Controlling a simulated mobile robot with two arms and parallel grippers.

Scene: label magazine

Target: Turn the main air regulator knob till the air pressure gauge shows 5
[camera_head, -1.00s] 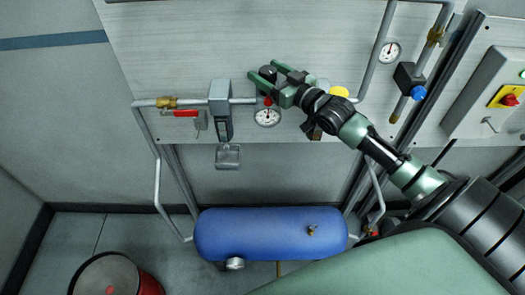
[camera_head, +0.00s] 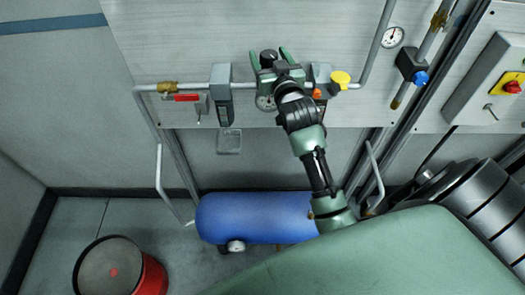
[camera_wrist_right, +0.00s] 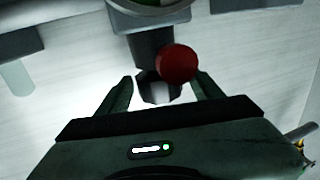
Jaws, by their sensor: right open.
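The black regulator knob (camera_head: 268,56) sits on the wall panel above the air line, and it also shows in the right wrist view (camera_wrist_right: 155,90). My right gripper (camera_head: 269,58) is open, with one finger on each side of the knob. In the right wrist view the gripper (camera_wrist_right: 164,84) spans the knob with gaps beside it. A round white gauge (camera_head: 265,103) below the knob is mostly hidden behind my gripper, so its reading cannot be told. A red ball-shaped part (camera_wrist_right: 177,62) sits close by the knob. My left gripper is not in view.
A yellow knob (camera_head: 341,78) and an orange part lie right of my gripper. A red lever valve (camera_head: 187,98) is at the left. A second gauge (camera_head: 393,37) and a blue knob (camera_head: 420,78) are further right. A blue tank (camera_head: 250,217) is below.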

